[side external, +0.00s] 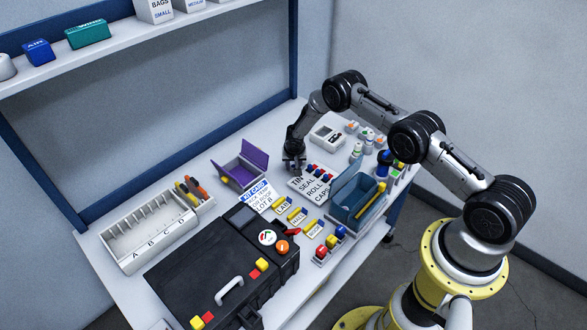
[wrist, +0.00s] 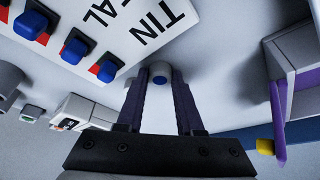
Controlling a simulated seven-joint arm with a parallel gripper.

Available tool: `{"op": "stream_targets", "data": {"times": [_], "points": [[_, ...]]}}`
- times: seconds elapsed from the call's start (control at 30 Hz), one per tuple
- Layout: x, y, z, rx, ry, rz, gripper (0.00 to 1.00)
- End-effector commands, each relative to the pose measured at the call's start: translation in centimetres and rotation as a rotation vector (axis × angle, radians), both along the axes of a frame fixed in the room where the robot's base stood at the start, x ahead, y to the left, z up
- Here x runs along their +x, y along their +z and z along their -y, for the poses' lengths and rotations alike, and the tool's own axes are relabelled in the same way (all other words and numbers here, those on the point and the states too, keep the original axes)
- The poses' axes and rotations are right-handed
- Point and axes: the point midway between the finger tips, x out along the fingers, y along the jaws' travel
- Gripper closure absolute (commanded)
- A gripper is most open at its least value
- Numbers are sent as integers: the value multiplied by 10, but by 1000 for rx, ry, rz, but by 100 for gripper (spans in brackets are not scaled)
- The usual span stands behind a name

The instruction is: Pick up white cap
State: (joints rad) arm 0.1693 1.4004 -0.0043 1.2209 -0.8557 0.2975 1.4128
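A small round white cap (wrist: 160,69) with a blue centre lies between my fingers in the wrist view. My gripper (wrist: 159,80) is open, one dark finger on each side of it. I see a slight gap at each side, and contact is hard to judge. In the side view my gripper (side external: 294,167) points down close to the table, left of the white card (side external: 303,186) lettered TIN SEAL ROLL CAPS. The cap cannot be made out there, hidden at or behind my gripper. The card also shows in the wrist view (wrist: 135,22), with several blue-and-red pieces on it.
An open purple box (side external: 240,168) stands left of my gripper and shows at the wrist view's right edge (wrist: 279,125). A blue-grey bin (side external: 352,207) and a black case (side external: 215,275) stand nearer the front.

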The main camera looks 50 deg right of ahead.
Motion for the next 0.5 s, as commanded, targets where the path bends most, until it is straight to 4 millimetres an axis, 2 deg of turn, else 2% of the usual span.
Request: {"op": "stream_targets", "data": {"times": [0.03, 0.1, 0.13, 0.5], "points": [[0, 0, 0, 0, 0, 0, 84], [0, 0, 0, 0, 0, 0, 97], [0, 0, 0, 0, 0, 0, 100], [0, 2, 0, -1, 0, 1, 100]]}}
